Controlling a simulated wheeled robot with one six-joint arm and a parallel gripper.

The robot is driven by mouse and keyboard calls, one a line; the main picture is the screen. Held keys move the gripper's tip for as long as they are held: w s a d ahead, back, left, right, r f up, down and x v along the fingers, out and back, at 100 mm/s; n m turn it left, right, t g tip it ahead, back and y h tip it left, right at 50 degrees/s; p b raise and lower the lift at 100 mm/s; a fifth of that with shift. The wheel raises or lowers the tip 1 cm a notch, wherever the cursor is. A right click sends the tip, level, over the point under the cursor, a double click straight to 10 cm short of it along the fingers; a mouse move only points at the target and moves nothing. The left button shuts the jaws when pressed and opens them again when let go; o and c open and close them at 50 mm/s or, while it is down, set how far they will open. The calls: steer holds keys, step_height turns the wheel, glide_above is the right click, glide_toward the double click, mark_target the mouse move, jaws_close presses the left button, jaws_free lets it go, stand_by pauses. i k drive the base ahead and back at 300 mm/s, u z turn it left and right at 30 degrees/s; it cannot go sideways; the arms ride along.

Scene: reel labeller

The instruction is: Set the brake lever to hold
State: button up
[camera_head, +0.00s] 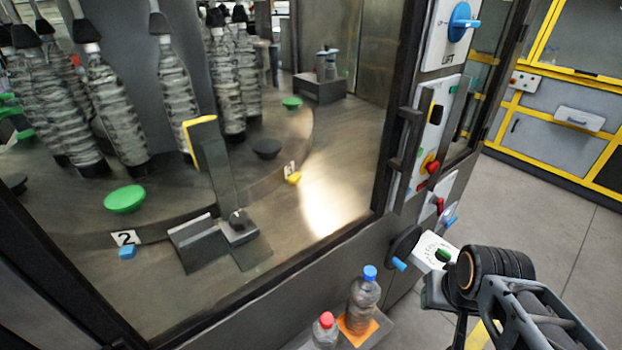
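No lever in view carries a readable brake label, so I cannot tell which one is the brake lever. A black disc with a blue-tipped handle (400,264) sits low on the machine's corner post. Beside it is a white plate with a green knob (442,254). Above are a small blue handle (451,221) and a red handle (438,203) on white plates. A blue rotary lever (461,22) sits on a plate marked LIFT. My gripper (440,298) is at the lower right, close to the green knob in the picture; its fingertips are not clear, and contact cannot be told.
A control panel (436,115) with a red and yellow switch is on the post. Two bottles, blue-capped (363,300) and red-capped (325,331), stand on a ledge below. Behind glass is a round table (215,185) with wrapped spindles. Open floor (545,215) lies right.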

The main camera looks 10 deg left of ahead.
mark_target(438, 201)
steer(key=u, duration=1.65)
steer(key=k, duration=0.85)
steer(key=z, duration=0.85)
steer(key=i, duration=1)
steer(key=z, duration=0.05)
